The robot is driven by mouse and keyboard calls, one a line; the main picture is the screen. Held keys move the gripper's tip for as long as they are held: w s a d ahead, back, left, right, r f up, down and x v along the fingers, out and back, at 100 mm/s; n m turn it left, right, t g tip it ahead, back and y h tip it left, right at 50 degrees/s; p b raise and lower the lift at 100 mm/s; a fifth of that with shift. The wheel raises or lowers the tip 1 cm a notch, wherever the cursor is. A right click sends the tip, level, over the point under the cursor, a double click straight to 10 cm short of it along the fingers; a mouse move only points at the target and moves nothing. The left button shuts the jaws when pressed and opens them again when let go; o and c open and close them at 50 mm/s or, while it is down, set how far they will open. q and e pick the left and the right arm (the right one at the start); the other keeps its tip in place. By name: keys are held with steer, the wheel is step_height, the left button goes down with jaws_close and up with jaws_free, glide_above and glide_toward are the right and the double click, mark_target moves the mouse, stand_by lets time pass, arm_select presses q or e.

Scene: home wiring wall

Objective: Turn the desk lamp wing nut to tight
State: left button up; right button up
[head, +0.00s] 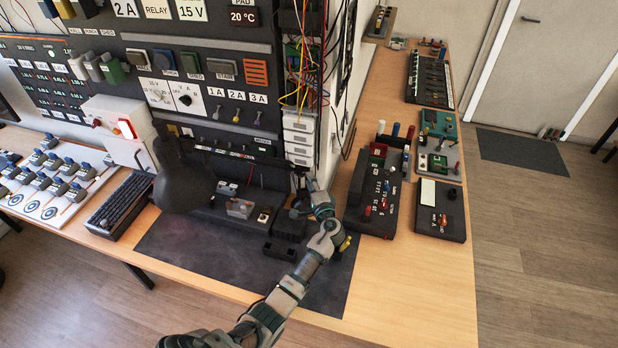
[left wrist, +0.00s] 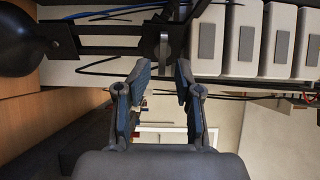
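The black desk lamp shade (head: 185,185) hangs over the dark mat in the head view. It also shows at the upper left of the left wrist view (left wrist: 20,45), with the lamp's dark arm (left wrist: 110,40) running right from it. A grey upright piece that looks like the wing nut (left wrist: 163,45) sits at the lamp joint, just beyond my fingertips. My left gripper (head: 304,200) is near the lamp joint beside the wall panel. In the left wrist view its fingers (left wrist: 163,78) are apart with nothing between them. The wing nut is too small to tell in the head view. My right gripper is not in view.
White boxes (left wrist: 282,40) stand close behind and right of the lamp joint. Coloured wires (head: 308,60) hang above. A keyboard (head: 120,205) lies left of the dark mat (head: 215,250). A black switch board (head: 377,190) lies right. The desk's front right is clear.

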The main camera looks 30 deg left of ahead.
arm_select(q)
steer(key=v, duration=0.9)
steer(key=shift+d, duration=0.3)
steer(key=shift+a, duration=0.15)
